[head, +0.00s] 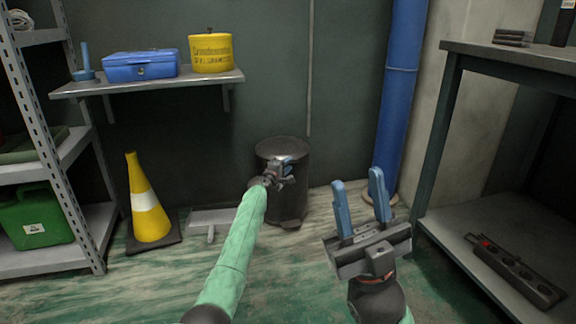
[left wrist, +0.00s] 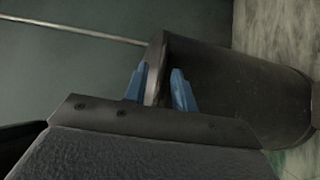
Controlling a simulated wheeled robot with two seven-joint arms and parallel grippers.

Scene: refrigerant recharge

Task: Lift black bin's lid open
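The black bin (head: 279,207) stands upright on the floor against the back wall, and its lid (head: 281,147) looks down or nearly so. In the left wrist view the bin (left wrist: 255,90) appears turned on its side, with the lid end at the left. My left gripper (head: 288,167) is at the bin's upper front. In its wrist view the blue fingers (left wrist: 160,85) are apart, with the lid's pale edge between them and a dark gap beside the right finger. Contact cannot be told. My right gripper (head: 361,200) is open and empty in front, right of the bin.
A blue pipe (head: 401,90) rises right of the bin. A workbench (head: 515,52) stands at the right. A yellow cone (head: 148,205) and a grey dustpan (head: 211,220) are left of the bin. A wall shelf (head: 150,84) holds a blue box and a yellow tin.

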